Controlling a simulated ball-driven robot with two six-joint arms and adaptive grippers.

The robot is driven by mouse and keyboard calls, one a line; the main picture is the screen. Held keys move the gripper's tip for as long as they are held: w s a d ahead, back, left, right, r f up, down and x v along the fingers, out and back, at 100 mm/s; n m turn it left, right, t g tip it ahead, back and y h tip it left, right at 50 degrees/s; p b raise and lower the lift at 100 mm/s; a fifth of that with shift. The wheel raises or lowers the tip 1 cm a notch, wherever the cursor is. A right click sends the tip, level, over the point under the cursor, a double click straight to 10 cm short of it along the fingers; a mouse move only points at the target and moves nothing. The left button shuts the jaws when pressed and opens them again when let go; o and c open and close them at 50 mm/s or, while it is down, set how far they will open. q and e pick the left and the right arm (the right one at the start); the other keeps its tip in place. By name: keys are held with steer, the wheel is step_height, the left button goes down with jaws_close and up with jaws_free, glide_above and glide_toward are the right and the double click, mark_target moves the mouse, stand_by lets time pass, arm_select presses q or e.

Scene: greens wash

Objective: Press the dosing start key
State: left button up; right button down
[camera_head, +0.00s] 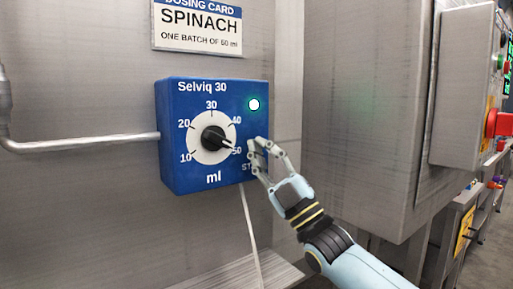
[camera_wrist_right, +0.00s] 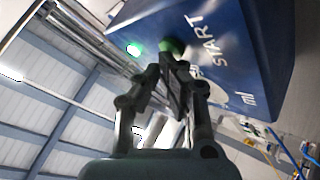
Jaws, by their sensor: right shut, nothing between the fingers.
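The blue dosing box (camera_head: 172,150), marked Selviq 30, is on the grey metal wall in the head view. Its black dial (camera_head: 213,139) points close to the 50 mark. A lamp (camera_head: 254,104) at its upper right glows green-white. My right gripper (camera_head: 259,146) is shut and empty at the box's right side, covering the start key and part of its label. In the right wrist view, the green start key (camera_wrist_right: 173,46) is right at the fingertips (camera_wrist_right: 168,62), beside the word START. They look touching or nearly so. My left gripper is not in view.
A dosing card (camera_head: 197,27) reading SPINACH is above the box. A metal pipe (camera_head: 85,143) runs into the box's left side. A grey cabinet (camera_head: 380,120) stands to the right, with a control box carrying a red knob (camera_head: 497,123) farther right.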

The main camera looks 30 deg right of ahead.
stand_by(0.5)
steer(key=shift+s+p, duration=0.5)
steer(key=shift+s, duration=0.3)
steer(key=s+p, duration=0.1)
steer(key=s, duration=0.2)
steer(key=s+p, duration=0.1)
steer(key=s, duration=0.1)
steer(key=shift+d+p, duration=0.25)
steer(key=shift+p, duration=0.1)
stand_by(0.6)
